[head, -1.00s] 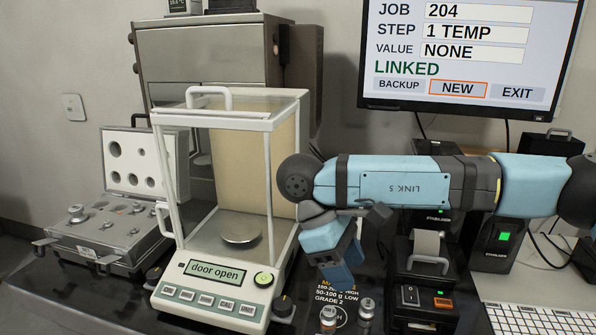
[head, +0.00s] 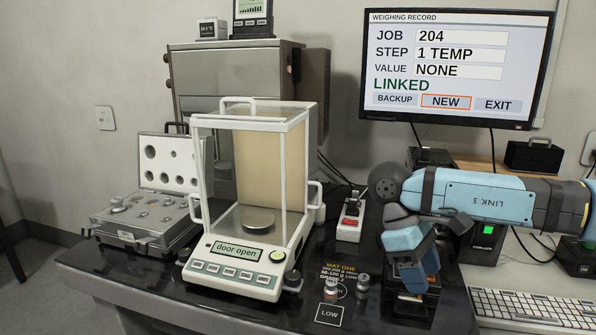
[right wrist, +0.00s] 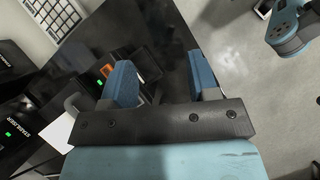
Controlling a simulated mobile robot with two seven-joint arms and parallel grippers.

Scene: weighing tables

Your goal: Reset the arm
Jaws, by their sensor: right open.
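My right arm reaches in from the right in the head view. Its gripper (head: 424,272) hangs low in front of the small printer, right of the balance. In the right wrist view the same gripper (right wrist: 165,85) shows two blue fingers spread apart with nothing between them. My left gripper is not in the head view. A blue arm part shows at the top right of the right wrist view, but whether a gripper is on it cannot be told.
The balance (head: 240,262) reads "door open" and its pan (head: 258,219) is empty. Small metal weights (head: 331,288) stand on the dark mat. An open weight case (head: 145,215) is at left. A monitor (head: 455,65) and keyboard (head: 535,308) are at right.

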